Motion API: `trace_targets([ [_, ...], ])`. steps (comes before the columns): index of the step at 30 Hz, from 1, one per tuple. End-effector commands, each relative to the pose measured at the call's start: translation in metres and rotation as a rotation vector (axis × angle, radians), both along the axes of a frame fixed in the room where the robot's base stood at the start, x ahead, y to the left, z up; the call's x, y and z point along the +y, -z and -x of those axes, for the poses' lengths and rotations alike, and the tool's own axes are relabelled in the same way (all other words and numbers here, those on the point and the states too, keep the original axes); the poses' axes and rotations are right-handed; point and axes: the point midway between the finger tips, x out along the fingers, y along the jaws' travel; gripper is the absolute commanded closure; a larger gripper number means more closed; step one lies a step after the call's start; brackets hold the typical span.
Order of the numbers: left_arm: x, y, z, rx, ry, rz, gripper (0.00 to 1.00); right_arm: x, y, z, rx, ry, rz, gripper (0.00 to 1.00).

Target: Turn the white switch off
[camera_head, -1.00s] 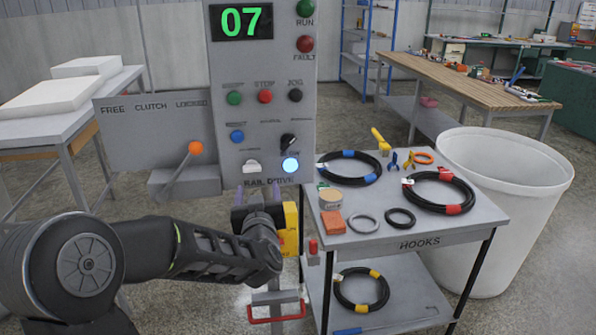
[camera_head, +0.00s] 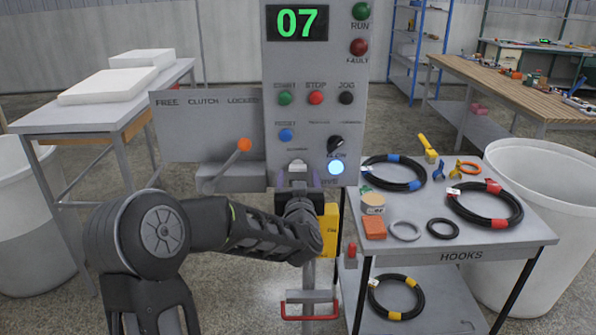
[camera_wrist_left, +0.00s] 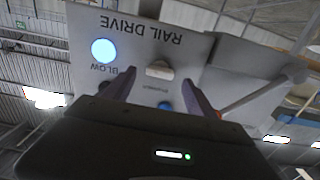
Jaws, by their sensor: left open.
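The white switch (camera_head: 297,167) is a small pale switch low on the grey control panel (camera_head: 318,110), left of a glowing blue-white lamp (camera_head: 336,168). My left gripper (camera_head: 299,181) is open just below the switch, fingers pointing up at the panel. In the left wrist view the panel appears upside down. There the white switch (camera_wrist_left: 160,70) shows between and just beyond the open fingertips (camera_wrist_left: 158,82), apparently untouched. I cannot tell its exact position setting. My right gripper is not in view.
A lever with an orange knob (camera_head: 244,145) stands left of the switch. A blue button (camera_head: 286,135) and a black selector knob (camera_head: 336,145) are above. A yellow box (camera_head: 329,230) is beside my wrist. The hooks cart (camera_head: 510,236) with hoses stands to the right.

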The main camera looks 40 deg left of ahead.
Motion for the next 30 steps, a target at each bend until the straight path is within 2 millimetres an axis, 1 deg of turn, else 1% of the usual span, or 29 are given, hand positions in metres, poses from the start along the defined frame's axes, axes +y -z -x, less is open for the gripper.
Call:
trace_targets([
  [1, 0.006, -0.001, -0.006, 0.000, -0.002, 0.003, 0.35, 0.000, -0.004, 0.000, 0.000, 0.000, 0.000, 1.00],
  [3, 0.010, -0.001, -0.014, 0.000, 0.000, 0.003, 0.35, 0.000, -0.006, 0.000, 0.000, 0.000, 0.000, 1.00],
  [6, 0.015, 0.000, -0.020, 0.000, 0.000, 0.001, 0.35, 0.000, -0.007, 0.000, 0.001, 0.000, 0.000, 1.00],
  [16, 0.017, 0.000, -0.023, 0.000, 0.000, 0.000, 0.35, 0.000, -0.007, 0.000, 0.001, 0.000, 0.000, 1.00],
  [30, 0.017, 0.000, -0.023, 0.001, 0.001, 0.001, 0.74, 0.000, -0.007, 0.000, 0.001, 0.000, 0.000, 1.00],
])
